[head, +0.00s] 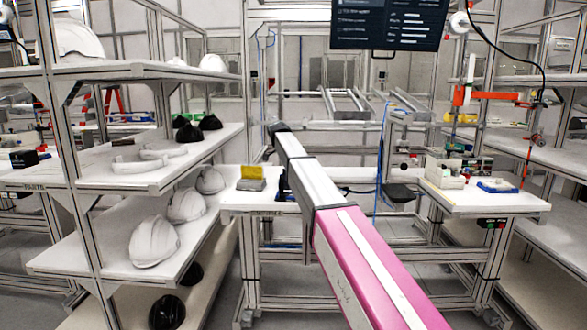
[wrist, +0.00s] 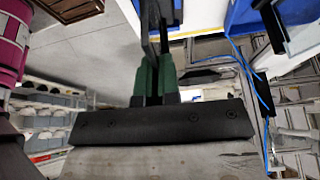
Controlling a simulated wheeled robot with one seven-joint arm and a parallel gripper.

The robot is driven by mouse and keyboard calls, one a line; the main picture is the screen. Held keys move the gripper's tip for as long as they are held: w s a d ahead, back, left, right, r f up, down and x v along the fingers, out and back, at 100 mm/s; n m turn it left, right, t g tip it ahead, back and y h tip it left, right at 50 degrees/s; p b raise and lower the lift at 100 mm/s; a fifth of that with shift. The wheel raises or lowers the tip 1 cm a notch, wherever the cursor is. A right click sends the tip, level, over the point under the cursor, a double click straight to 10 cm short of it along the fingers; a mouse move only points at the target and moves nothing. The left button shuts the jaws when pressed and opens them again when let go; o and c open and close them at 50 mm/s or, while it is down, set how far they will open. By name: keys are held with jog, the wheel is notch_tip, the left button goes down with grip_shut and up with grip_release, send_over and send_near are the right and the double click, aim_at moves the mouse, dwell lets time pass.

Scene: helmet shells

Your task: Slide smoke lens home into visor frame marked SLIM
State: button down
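My gripper (wrist: 160,20) shows in the wrist view with two green finger parts side by side and dark upright pieces at their far end. The fingers are close together. I cannot tell whether the dark strip between them is a held smoke lens or part of the fingers. In the head view my gripper is mostly hidden by my arm, near the left bench (head: 262,208). A grey block with a yellow upright piece (head: 251,178) sits on that bench, left of my arm. I cannot make out the SLIM visor frame or its marking.
A shelf rack at the left holds white helmet shells (head: 154,242) and black ones (head: 189,133). A right bench (head: 485,200) carries a pale bin (head: 444,175) and a blue tray (head: 497,186). A blue cable (wrist: 250,75) hangs right of my gripper in the wrist view.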

jog(key=shift+f, duration=0.95)
jog(key=c, duration=1.3)
grip_release()
jog(key=shift+o, duration=0.2)
jog(key=v, duration=1)
jog(key=shift+a+r, duration=0.15)
jog(key=shift+r, duration=0.2)
